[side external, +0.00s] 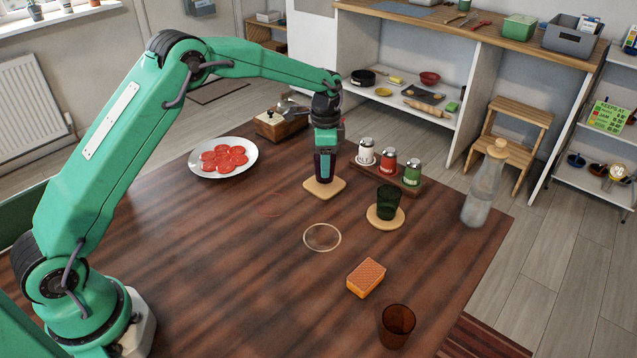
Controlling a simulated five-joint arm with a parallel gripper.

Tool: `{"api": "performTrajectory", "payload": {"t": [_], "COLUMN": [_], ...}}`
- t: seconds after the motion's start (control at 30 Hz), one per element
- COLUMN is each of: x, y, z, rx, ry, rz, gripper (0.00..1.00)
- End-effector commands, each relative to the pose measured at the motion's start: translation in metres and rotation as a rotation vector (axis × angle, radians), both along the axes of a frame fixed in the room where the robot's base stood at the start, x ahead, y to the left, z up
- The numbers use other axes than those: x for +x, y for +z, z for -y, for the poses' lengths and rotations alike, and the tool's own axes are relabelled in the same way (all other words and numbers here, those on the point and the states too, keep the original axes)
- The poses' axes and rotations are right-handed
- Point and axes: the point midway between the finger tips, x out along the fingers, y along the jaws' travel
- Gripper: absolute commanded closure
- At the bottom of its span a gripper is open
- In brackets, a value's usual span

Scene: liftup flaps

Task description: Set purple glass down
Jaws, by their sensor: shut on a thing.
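My gripper (326,166) points straight down, shut on the dark purple glass (319,178). The fingers cover much of the glass. The glass is upright over a square wooden coaster (338,190); I cannot tell whether its base touches the coaster. A green glass (389,199) stands on a round wooden coaster (374,219) to the right. An amber glass (397,324) stands on the bare table near the front edge.
A rack with three shakers (390,171) stands just behind and right of my gripper. A glass bottle (484,188), a sponge (366,278), a plate (196,168) of red slices and a wooden box (281,124) are around. A pale ring (322,237) marks the clear middle of the table.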

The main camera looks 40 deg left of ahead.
Motion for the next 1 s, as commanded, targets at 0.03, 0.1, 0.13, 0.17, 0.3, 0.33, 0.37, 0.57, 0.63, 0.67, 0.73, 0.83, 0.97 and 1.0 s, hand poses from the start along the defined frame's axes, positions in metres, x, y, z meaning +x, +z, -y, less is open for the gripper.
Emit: {"api": "performTrajectory", "payload": {"t": [0.03, 0.1, 0.13, 0.17, 0.3, 0.33, 0.37, 0.57, 0.63, 0.67, 0.73, 0.83, 0.97, 1.0], "x": [0.000, 0.000, 0.000, 0.000, 0.000, 0.000, 0.000, 0.000, 0.000, 0.000, 0.000, 0.000, 0.000, 0.000], "y": [-0.005, -0.010, -0.012, -0.012, -0.012, -0.012, -0.012, -0.015, -0.016, -0.016, -0.015, -0.015, -0.015, -0.015], "z": [0.000, 0.000, 0.000, 0.000, 0.000, 0.000, 0.000, 0.000, 0.000, 0.000, 0.000, 0.000, 0.000, 0.000], "rx": [0.000, 0.000, 0.000, 0.000, 0.000, 0.000, 0.000, 0.000, 0.000, 0.000, 0.000, 0.000, 0.000, 0.000], "ry": [0.000, 0.000, 0.000, 0.000, 0.000, 0.000, 0.000, 0.000, 0.000, 0.000, 0.000, 0.000, 0.000, 0.000], "rz": [0.000, 0.000, 0.000, 0.000, 0.001, 0.001, 0.001, 0.001, 0.001, 0.001, 0.001, 0.001, 0.001, 0.001], "gripper": [0.76, 0.76, 0.76, 0.76, 0.76, 0.76, 0.76, 0.76, 0.44, 0.38, 0.30, 0.30, 0.30, 0.30]}}
